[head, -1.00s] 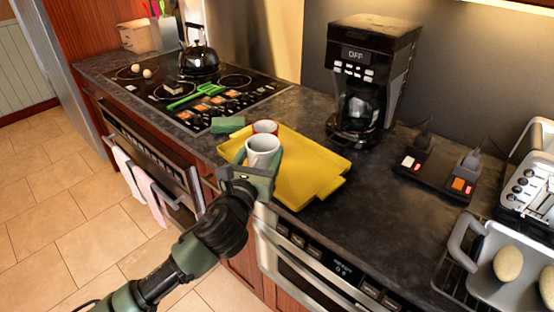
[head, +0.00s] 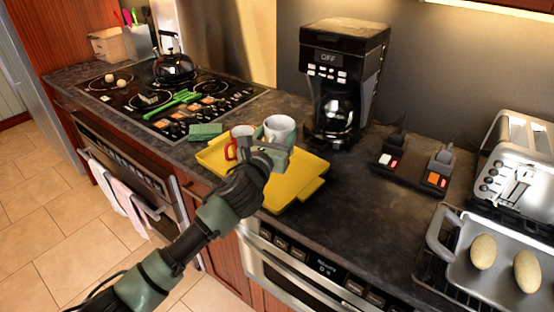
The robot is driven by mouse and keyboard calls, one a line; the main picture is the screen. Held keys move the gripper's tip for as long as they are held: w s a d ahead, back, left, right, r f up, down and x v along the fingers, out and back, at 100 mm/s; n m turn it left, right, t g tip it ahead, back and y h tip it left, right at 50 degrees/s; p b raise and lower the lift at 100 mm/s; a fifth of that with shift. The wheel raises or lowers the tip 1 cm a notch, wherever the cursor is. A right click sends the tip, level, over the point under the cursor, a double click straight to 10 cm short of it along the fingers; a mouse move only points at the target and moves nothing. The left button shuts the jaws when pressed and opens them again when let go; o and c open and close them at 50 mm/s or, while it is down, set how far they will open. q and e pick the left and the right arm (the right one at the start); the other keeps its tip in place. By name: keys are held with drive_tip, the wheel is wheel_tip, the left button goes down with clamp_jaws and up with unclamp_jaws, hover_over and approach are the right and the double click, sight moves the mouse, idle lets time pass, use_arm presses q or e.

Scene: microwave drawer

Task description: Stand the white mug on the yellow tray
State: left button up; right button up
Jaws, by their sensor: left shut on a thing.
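The white mug (head: 281,128) is upright in my left gripper (head: 274,143), which is shut on it over the back part of the yellow tray (head: 298,187). My gripper hides the mug's lower part, so I cannot tell whether it touches the tray. A mug with a red handle (head: 239,143) stands on the tray just left of the white mug. The tray lies flat on the dark counter, its right half bare. My right gripper is not in view.
A coffee maker (head: 341,75) stands behind the tray to the right. A green sponge (head: 205,131) lies left of the tray, near the stove (head: 165,100) with its kettle (head: 173,67). The dark counter (head: 345,205) right of the tray is clear.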

use_arm(q)
wheel_tip(320, 180, down, 8)
drive_tip(key=shift+f+b, duration=0.1)
drive_tip(key=shift+b, duration=0.45)
drive_tip(key=o, duration=1.7)
drive_tip(key=shift+f, duration=0.1)
drive_tip(key=shift+s+a, duration=0.1)
drive_tip(key=shift+s, duration=0.3)
drive_tip(key=v, duration=1.1)
drive_tip(key=shift+s, duration=0.1)
